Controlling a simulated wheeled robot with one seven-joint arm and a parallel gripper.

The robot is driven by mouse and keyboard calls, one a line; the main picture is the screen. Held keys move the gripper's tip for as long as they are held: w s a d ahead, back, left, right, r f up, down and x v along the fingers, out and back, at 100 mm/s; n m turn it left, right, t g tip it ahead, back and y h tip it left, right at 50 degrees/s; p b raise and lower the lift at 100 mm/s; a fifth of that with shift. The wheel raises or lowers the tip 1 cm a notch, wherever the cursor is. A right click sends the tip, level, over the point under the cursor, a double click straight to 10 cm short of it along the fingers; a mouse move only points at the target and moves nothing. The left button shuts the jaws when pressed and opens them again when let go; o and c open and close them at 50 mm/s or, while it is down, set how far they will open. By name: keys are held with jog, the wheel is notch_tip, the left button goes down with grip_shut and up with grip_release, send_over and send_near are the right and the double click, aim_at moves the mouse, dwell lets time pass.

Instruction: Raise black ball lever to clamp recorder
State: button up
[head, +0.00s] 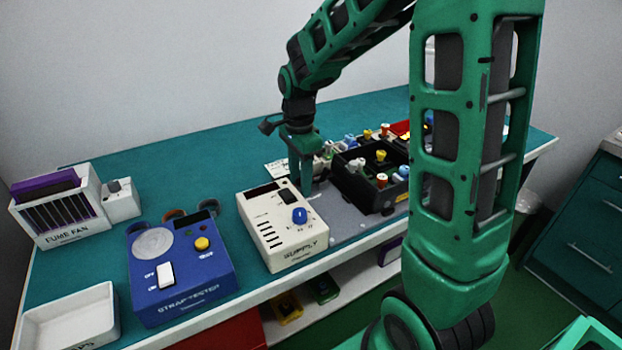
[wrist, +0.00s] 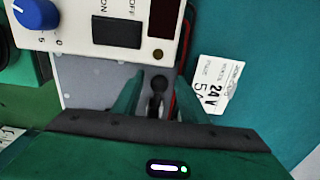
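The black ball lever (wrist: 158,84) shows in the wrist view as a small dark ball on a dark stem, beside the end of the white supply unit. My gripper (wrist: 157,92) has its two green fingers apart, one on each side of the ball, with gaps visible between ball and fingers. In the head view my gripper (head: 304,178) points down just behind the white supply unit (head: 279,238); the lever is hidden there. I cannot make out which thing is the recorder.
A black tray (head: 353,190) with several coloured knobs stands right of my gripper. A blue strap tester (head: 195,290), a fume fan rack (head: 62,222) and a white bin (head: 70,318) stand at left. A 24 V label card (wrist: 214,84) lies beside the lever.

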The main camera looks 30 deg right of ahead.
jog(key=c, duration=0.9)
jog(key=shift+c, duration=0.2)
